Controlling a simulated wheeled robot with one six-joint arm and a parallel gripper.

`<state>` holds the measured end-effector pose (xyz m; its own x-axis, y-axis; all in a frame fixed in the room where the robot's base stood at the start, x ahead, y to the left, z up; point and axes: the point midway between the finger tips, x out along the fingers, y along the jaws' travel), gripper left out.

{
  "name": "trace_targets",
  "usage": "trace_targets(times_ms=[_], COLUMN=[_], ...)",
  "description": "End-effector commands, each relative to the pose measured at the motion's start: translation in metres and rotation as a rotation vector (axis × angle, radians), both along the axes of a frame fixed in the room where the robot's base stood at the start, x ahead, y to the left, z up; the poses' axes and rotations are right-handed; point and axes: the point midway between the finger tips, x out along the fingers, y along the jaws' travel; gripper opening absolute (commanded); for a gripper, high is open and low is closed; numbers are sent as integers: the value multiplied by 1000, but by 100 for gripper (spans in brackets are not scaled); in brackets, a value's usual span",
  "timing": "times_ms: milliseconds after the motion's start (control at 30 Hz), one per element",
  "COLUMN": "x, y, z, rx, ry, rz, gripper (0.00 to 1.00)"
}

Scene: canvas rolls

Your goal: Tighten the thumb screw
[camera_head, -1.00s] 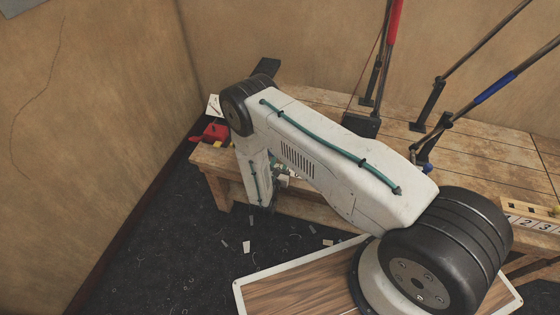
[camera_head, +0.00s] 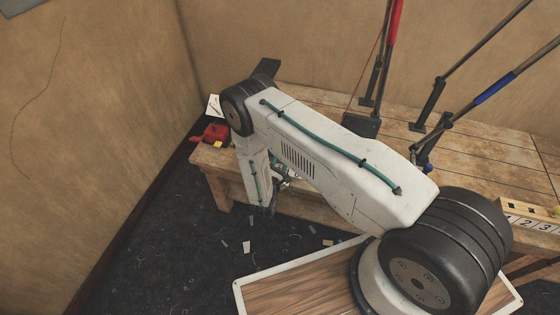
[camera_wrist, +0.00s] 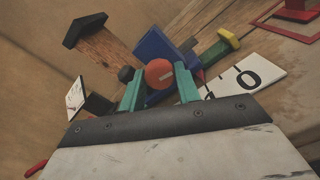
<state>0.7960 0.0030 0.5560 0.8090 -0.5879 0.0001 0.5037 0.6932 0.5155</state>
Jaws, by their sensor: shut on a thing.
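In the wrist view, a round orange-red knob with a pale mark on its face, which looks like the thumb screw (camera_wrist: 159,73), sits between the two green fingers of my gripper (camera_wrist: 159,88). The fingers are shut on its sides. A blue block (camera_wrist: 155,48) stands just behind the knob. The screw's shank and what it threads into are hidden. In the head view my arm covers the knob, and only a little of my wrist shows beside the bench edge.
A yellow-ended green piece (camera_wrist: 228,40) and a white card with a black ring (camera_wrist: 247,76) lie close on the right. A wooden post with a black top (camera_wrist: 87,32) stands left. The bench (camera_head: 480,150) carries long levers with red and blue grips (camera_head: 495,88).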

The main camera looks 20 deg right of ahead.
Motion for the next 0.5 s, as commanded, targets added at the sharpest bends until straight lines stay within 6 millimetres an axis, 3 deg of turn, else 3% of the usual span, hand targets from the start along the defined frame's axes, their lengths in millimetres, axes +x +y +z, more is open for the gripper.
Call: trace_targets(times_ms=[400, 433, 500], x=[0, 0, 0], y=[0, 0, 0], z=[0, 0, 0], rx=[6, 6, 6], ry=[-5, -5, -5], rz=[0, 0, 0], gripper=[10, 35, 53])
